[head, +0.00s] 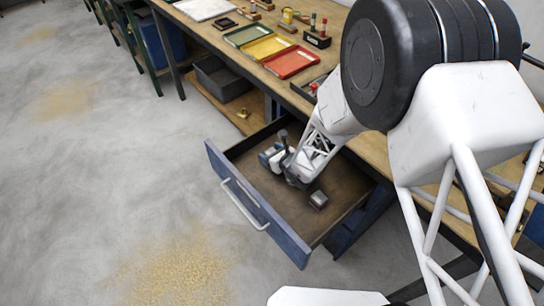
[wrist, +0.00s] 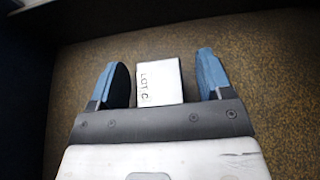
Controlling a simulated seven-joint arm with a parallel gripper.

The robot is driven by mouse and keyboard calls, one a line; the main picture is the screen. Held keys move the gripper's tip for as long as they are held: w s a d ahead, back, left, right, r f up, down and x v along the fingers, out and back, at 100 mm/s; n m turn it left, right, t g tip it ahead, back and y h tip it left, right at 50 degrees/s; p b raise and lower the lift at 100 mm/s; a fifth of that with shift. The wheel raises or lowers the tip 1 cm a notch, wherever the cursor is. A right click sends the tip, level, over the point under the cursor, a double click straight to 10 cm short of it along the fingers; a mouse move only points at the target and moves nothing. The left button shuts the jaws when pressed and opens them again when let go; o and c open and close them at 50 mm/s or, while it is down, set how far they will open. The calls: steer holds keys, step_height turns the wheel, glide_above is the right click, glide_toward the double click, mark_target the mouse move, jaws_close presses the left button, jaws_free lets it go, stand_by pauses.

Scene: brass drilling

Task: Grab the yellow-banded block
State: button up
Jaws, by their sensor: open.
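My gripper (head: 269,157) is low inside the open drawer (head: 252,208). In the wrist view, its blue fingers (wrist: 161,62) are open, one on each side of a block with a white face (wrist: 160,80) marked "LOT C". A gap shows between the block and each finger; the gap on the right looks a little wider. The block's near end is hidden by my gripper's body. I see no yellow band on its visible face. A second small dark block with a greyish top (head: 318,200) lies on the drawer floor to the right of my gripper; no yellow band is discernible on it.
The drawer's walls and blue front surround my gripper. The workbench above holds green (head: 247,34), yellow (head: 266,47) and red (head: 291,62) trays, plus several small items. A dark bin (head: 222,78) sits on the lower shelf. The drawer floor between the second block and the front is clear.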

mark_target(271, 151)
jaws_close()
stand_by(0.5)
steer(key=shift+r, duration=0.15)
steer(key=shift+r, duration=0.8)
step_height(271, 151, up, 2)
steer(key=shift+r, duration=0.1)
steer(key=s+d, duration=0.2)
steer(key=s, duration=0.3)
steer(key=s+d, duration=0.2)
steer(key=s, duration=0.3)
steer(key=s+d+r, duration=0.1)
steer(key=s+d, duration=0.1)
steer(key=s, duration=0.3)
